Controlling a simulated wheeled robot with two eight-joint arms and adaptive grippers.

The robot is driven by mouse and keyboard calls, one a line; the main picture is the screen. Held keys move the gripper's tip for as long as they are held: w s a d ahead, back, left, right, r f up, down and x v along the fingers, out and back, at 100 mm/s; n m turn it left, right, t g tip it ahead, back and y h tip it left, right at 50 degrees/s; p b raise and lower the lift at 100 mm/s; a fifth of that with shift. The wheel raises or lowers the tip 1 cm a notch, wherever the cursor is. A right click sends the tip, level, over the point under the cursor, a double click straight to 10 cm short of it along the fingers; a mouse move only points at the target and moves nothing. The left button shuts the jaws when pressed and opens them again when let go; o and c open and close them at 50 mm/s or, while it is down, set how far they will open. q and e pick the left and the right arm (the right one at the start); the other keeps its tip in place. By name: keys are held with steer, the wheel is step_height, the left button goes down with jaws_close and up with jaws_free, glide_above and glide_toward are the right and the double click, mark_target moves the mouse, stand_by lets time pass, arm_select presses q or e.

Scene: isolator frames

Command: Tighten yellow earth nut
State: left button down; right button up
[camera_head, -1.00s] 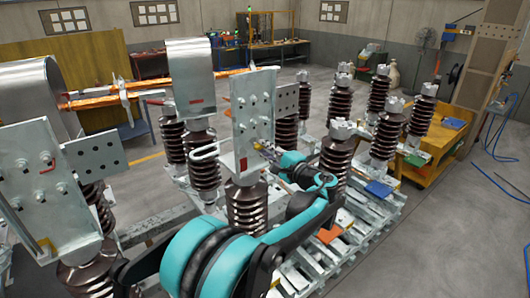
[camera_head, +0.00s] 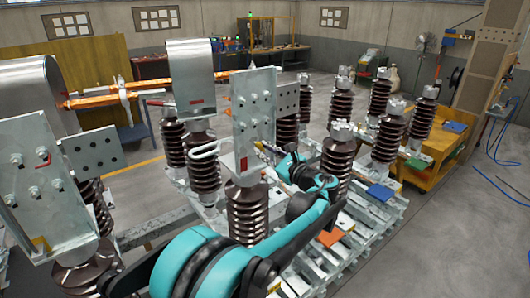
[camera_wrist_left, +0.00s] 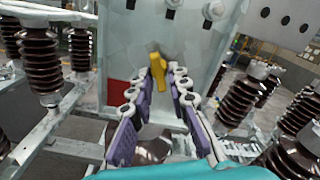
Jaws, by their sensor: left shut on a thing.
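The yellow earth nut (camera_wrist_left: 157,68) shows in the left wrist view as a small yellow piece against the pale metal plate (camera_wrist_left: 190,62). My left gripper (camera_wrist_left: 161,77) has its purple-padded fingers on either side of it and is shut on it. In the head view the same plate (camera_head: 255,95) stands upright on a brown ribbed insulator (camera_head: 247,212). There my left gripper (camera_head: 266,151) reaches the plate's lower right side, close to a red mark (camera_head: 243,163). The nut is too small to make out clearly in the head view. My right gripper is not in view.
Other brown insulators (camera_head: 338,165) stand close to the right of my arm. A second bolted plate (camera_head: 40,180) is at the left. A yellow cart (camera_head: 435,165) stands at the right, with open floor (camera_head: 460,240) in front.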

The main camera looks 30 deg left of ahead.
arm_select(q)
steer(key=shift+s+f+m, duration=0.1)
steer(key=shift+f+m, duration=0.05)
steer(key=shift+m, duration=1.45)
steer(key=c, duration=1.4)
jaws_free()
steer(key=shift+d, duration=0.1)
steer(key=v, duration=1.1)
steer(key=shift+s+d, duration=0.2)
steer(key=shift+d, duration=0.15)
